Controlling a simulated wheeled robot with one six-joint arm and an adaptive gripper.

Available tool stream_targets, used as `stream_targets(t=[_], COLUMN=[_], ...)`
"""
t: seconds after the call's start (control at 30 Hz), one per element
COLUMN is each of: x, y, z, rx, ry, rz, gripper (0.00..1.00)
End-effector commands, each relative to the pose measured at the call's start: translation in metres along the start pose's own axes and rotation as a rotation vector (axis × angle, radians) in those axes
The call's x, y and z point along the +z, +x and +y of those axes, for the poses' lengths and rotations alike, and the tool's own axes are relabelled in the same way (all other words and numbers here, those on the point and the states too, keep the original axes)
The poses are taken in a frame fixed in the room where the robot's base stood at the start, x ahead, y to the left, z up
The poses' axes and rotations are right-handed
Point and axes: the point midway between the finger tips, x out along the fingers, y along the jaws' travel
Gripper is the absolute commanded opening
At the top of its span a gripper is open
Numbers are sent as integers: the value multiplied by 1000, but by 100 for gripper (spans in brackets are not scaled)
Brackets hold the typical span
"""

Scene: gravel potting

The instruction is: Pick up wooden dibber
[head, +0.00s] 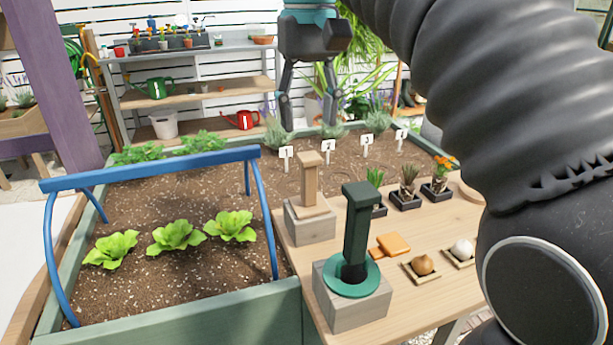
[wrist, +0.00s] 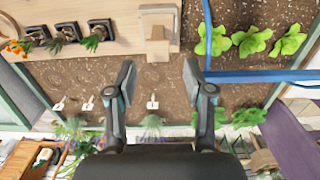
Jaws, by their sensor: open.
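The wooden dibber (head: 309,186) is a pale wood tool with a blocky top. It stands upright in a square wooden block (head: 309,226) at the left side of the bench. In the wrist view the dibber (wrist: 157,44) shows near the top, roughly centred between the fingers but beyond their tips. My gripper (head: 307,110) is open and empty, with its fingers pointing down over the far part of the soil bed. The spread fingers also show in the wrist view (wrist: 160,80), apart from the dibber.
A dark green tool (head: 358,233) stands in another block (head: 352,310) nearer. The bench also holds an orange-brown wooden piece (head: 390,244), bulbs on small trays and potted plants (head: 405,195). A blue hoop frame (head: 150,168) spans lettuces on the left. Numbered markers (head: 328,146) stand in the soil.

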Motion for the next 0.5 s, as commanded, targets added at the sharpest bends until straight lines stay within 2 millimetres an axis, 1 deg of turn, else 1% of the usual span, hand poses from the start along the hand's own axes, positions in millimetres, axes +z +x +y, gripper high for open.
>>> stream_targets(t=[0.07,0.17,0.27,0.5], x=[0,1,1,1], y=[1,9,23,62], z=[0,0,0,0], rx=[0,0,0,0], ry=[0,0,0,0], rz=[0,-1,-2,-3], gripper=[52,52,52,52])
